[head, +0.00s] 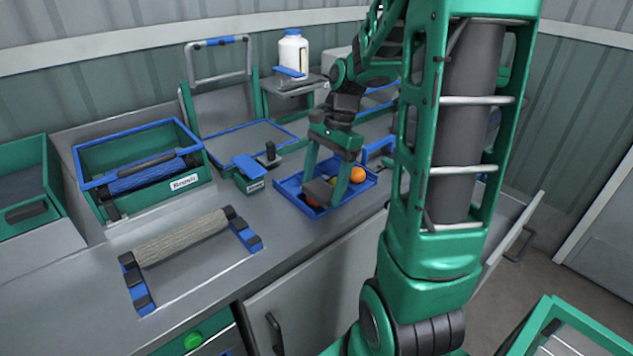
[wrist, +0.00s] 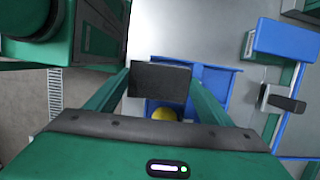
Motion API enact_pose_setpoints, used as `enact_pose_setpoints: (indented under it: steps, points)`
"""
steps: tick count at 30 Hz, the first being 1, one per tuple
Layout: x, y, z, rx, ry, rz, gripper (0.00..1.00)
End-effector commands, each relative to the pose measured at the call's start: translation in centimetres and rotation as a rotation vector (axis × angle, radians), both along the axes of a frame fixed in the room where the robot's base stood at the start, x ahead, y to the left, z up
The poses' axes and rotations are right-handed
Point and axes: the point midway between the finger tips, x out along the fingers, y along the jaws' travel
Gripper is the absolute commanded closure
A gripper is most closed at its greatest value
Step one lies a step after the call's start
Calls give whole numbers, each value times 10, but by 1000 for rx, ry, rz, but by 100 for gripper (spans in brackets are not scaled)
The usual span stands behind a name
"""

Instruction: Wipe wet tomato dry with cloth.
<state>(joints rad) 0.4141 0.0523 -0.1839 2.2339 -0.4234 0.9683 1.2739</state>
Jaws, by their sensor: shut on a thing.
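My gripper (head: 322,190) reaches down over a blue tray (head: 288,184) on the worktop. It is shut on a dark grey block-like thing, which looks like the folded cloth (wrist: 160,82). The cloth is held between both fingers, low over the tray. An orange tomato (head: 357,174) lies in the tray to the right of the fingers. A red tomato (head: 311,201) shows partly under the cloth. In the wrist view a yellow tomato (wrist: 163,114) shows just beside the cloth, partly hidden by my gripper. I cannot tell which tomato is wet or whether the cloth touches one.
A small green box with a blue lid (head: 247,167) stands left of the tray. A green bin with a blue rim (head: 185,135) and a rope-wrapped roller (head: 182,238) are further left. A white bottle (head: 293,55) stands on a shelf behind.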

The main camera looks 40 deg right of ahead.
Motion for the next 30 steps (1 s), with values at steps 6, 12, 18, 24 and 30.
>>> enact_pose_setpoints:
  steps: [6,12,18,24,30]
  points:
    - [0,0,0,0,0,0,47]
    - [2,0,0,0,1,0,47]
    - [10,1,0,1,1,0,47]
    - [19,1,0,1,0,2,47]
    - [27,1,0,0,1,1,47]
